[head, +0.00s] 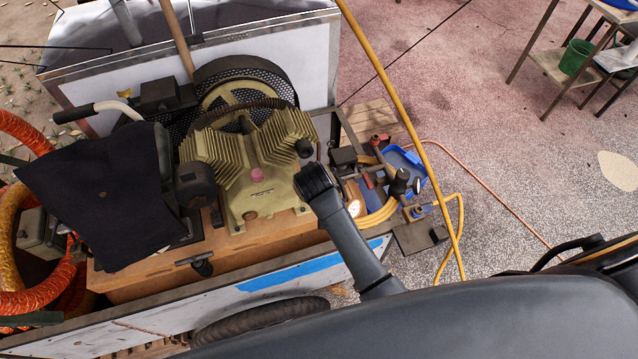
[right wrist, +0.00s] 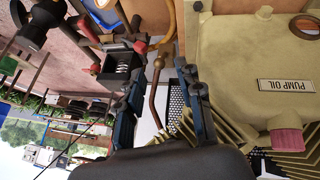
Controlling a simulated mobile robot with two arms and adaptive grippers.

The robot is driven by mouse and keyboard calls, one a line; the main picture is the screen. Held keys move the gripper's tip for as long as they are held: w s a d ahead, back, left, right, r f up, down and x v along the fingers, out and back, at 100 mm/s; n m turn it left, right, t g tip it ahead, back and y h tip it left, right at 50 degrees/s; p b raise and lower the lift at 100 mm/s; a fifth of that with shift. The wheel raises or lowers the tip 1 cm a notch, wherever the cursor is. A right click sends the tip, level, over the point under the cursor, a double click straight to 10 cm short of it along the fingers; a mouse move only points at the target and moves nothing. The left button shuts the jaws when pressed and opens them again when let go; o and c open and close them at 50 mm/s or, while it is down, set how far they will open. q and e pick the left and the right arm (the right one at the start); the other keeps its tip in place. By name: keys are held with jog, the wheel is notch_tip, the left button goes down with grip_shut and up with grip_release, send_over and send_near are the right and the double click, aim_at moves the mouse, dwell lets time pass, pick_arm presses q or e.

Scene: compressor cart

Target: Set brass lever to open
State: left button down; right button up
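I cannot clearly make out a brass lever. In the right wrist view, a thin bent copper-brown rod or pipe (right wrist: 155,92) shows in the gap between my fingers; its depth relative to them is unclear. My right gripper (right wrist: 162,78) is open, its two dark fingers apart with nothing held. In the head view my right arm reaches over the cart beside the olive compressor pump (head: 258,180); its fingers are hidden there. Fittings with red handles (head: 378,140) and a round gauge (head: 354,208) sit just right of the arm. My left gripper is not in view.
A pink-capped, "PUMP OIL" labelled pump body (right wrist: 240,60) is close on the right of the wrist view. A belt wheel (head: 240,90), dark cloth (head: 95,190), blue tray (head: 405,160) and yellow hose (head: 385,213) crowd the cart. Open floor (head: 510,190) lies right.

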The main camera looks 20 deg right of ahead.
jog(key=v, duration=0.3)
dwell(0.5)
